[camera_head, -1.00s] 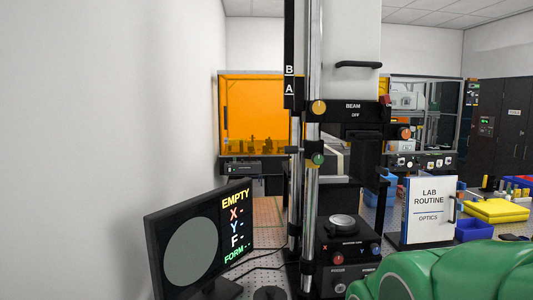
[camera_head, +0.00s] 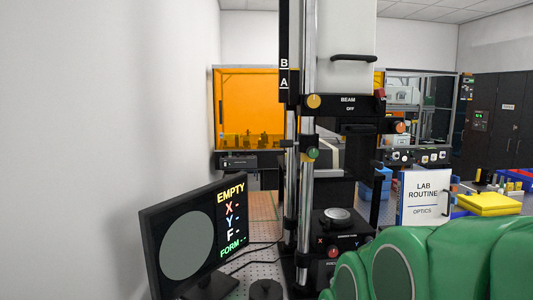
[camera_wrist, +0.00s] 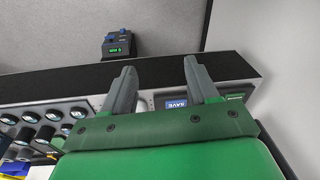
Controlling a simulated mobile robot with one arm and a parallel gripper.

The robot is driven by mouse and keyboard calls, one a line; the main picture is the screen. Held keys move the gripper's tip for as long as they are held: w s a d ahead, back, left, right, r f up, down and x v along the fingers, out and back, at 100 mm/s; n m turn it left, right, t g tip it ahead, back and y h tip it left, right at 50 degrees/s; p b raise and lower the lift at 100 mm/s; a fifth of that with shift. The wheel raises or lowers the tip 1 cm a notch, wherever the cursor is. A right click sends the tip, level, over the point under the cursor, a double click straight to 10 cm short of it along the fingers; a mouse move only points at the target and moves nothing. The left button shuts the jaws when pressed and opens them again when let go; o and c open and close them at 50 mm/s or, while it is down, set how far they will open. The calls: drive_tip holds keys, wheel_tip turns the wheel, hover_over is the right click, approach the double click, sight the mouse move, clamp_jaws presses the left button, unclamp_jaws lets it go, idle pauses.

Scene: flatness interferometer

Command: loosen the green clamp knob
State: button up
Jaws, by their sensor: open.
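The green clamp knob (camera_head: 312,153) sits on the interferometer's chrome column, below a yellow knob (camera_head: 313,101) and left of the dark stage arm. My gripper (camera_wrist: 157,88) shows in the wrist view with its two grey fingers apart and nothing between them. It faces a grey panel and a black ledge there, and the green clamp knob is not in that view. In the head view my green arm fills the lower right, well below and right of the knob, and my fingers are not visible.
A monitor (camera_head: 190,240) reading EMPTY stands at the lower left. The head unit marked BEAM OFF (camera_head: 348,106) has an orange knob (camera_head: 399,127) on its right. A LAB ROUTINE sign (camera_head: 426,198) stands to the right, near a yellow box (camera_head: 488,204).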

drive_tip(key=w+a+r+n+t+y, duration=0.25)
drive_tip(key=w+r+t, duration=0.3)
drive_tip(key=w, duration=0.65)
drive_tip(key=m+t+h, duration=0.2)
drive_tip(key=t+h, duration=0.2)
drive_tip(key=t, duration=0.8)
approach(313, 152)
drive_tip(key=w, duration=0.2)
drive_tip(key=shift+g+y, duration=0.25)
drive_tip(key=shift+w+d+r, duration=0.1)
drive_tip(key=shift+w, duration=1.8)
drive_tip(key=shift+w+d+r, duration=0.1)
drive_tip(key=shift+w+d, duration=0.05)
drive_tip(key=shift+w, duration=1.8)
drive_tip(key=c, duration=1)
drive_tip(key=shift+c, duration=0.2)
